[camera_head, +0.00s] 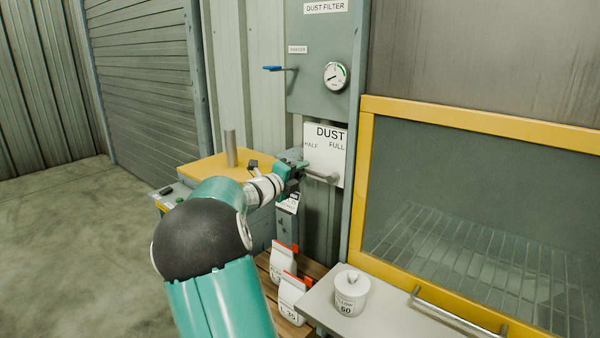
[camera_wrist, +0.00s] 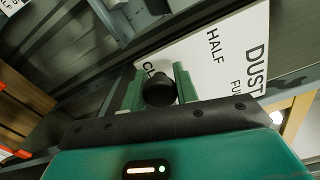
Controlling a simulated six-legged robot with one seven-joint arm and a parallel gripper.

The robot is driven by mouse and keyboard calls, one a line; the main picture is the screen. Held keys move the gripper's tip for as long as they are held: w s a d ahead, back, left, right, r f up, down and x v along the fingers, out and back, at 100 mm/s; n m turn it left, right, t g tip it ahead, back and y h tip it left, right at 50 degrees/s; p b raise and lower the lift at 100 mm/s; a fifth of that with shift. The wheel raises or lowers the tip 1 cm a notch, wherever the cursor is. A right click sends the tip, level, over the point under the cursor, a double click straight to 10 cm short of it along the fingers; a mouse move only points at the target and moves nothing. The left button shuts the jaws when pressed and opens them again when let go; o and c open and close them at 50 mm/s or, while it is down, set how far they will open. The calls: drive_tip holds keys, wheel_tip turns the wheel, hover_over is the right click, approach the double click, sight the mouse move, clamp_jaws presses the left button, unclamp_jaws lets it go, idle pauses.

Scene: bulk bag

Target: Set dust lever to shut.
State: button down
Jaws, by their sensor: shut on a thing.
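The dust lever shows in the head view as a grey rod (camera_head: 321,176) in front of the white DUST plate (camera_head: 338,152). The rod runs left to my gripper (camera_head: 290,171). In the wrist view, the lever's black round knob (camera_wrist: 158,90) sits between the two green fingers of my gripper (camera_wrist: 157,88), which is shut on it. The DUST plate (camera_wrist: 215,62) shows HALF and FULL behind the knob. A third label near the fingers is partly hidden. In the head view my gripper covers the lever's end.
A grey panel (camera_head: 305,75) above carries a gauge (camera_head: 335,76) and a blue-handled lever (camera_head: 273,69). A yellow-framed window (camera_head: 480,115) stands right. A white jar (camera_head: 351,292) stands on a ledge below, near bags (camera_head: 290,290). A yellow-topped table (camera_head: 205,171) is left; open floor lies beyond.

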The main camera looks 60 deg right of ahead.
drive_tip(key=shift+f, duration=0.15)
drive_tip(key=c, duration=1.1)
unclamp_jaws()
drive_tip(key=shift+o, duration=0.2)
drive_tip(key=w+a, duration=0.2)
drive_tip(key=a, duration=1.1)
drive_tip(key=shift+a, duration=0.35)
drive_tip(key=shift+w, duration=0.1)
